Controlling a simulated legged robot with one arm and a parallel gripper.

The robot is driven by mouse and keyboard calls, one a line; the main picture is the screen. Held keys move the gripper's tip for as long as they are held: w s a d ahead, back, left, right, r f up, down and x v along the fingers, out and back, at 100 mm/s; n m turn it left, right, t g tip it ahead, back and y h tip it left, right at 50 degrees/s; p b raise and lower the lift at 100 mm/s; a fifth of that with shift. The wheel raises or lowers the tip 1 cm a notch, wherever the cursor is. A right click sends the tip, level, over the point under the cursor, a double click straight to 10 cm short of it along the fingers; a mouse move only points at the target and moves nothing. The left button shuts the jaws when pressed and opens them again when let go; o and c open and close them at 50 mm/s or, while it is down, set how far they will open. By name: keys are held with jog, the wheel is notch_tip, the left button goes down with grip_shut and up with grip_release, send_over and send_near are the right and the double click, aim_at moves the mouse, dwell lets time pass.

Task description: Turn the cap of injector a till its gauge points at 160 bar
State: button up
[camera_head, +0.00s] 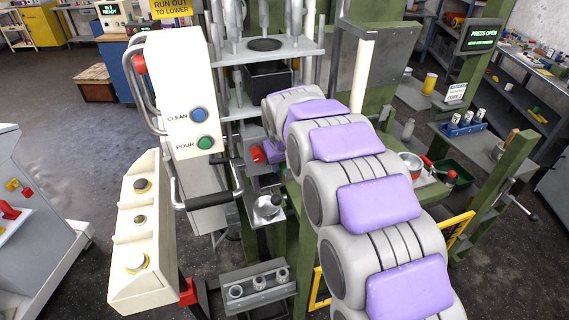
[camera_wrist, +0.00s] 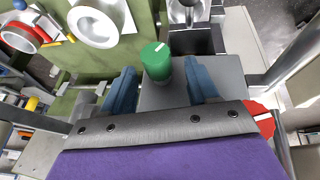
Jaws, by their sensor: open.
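In the wrist view a green cylindrical cap (camera_wrist: 157,61) with a white mark on its top stands on a grey block (camera_wrist: 160,95). My gripper (camera_wrist: 158,68) is open, with one blue finger on each side of the cap. Small gaps seem to show between fingers and cap, and I cannot tell any contact. I cannot tell which injector this is. In the head view my arm hides the gripper and cap.
A round white-rimmed part (camera_wrist: 95,25) is on the green frame beside the dial. A red disc (camera_wrist: 262,118) is at the right of my gripper. In the head view a white control panel (camera_head: 188,100) with blue and green buttons stands left of my arm.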

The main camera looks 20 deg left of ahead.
jog(key=p+v, duration=0.2)
jog(key=v, duration=1.3)
jog(key=shift+d+r, duration=0.15)
jog(key=shift+d, duration=0.1)
jog(key=s+d+f+m+g+h, duration=0.1)
jog(key=s+d+f+m+g, duration=0.1)
jog(key=s+d, duration=0.8)
jog(key=s+d+f+m+g+h, duration=0.1)
jog(key=s+d+f+m, duration=0.2)
jog(key=d, duration=1.3)
jog(key=s+d+f+m+g, duration=0.1)
jog(key=s+d+f, duration=0.1)
jog(key=s, duration=0.5)
jog(key=s+d+f+m+g, duration=0.1)
jog(key=s+d+f, duration=0.2)
jog(key=s, duration=0.5)
jog(key=s+d+f+m+g, duration=0.1)
jog(key=s+d+f, duration=0.1)
jog(key=s, duration=0.6)
jog(key=shift+d+f+y+b, duration=0.3)
jog(key=shift+d+f+b, duration=0.1)
jog(key=shift+d, duration=0.2)
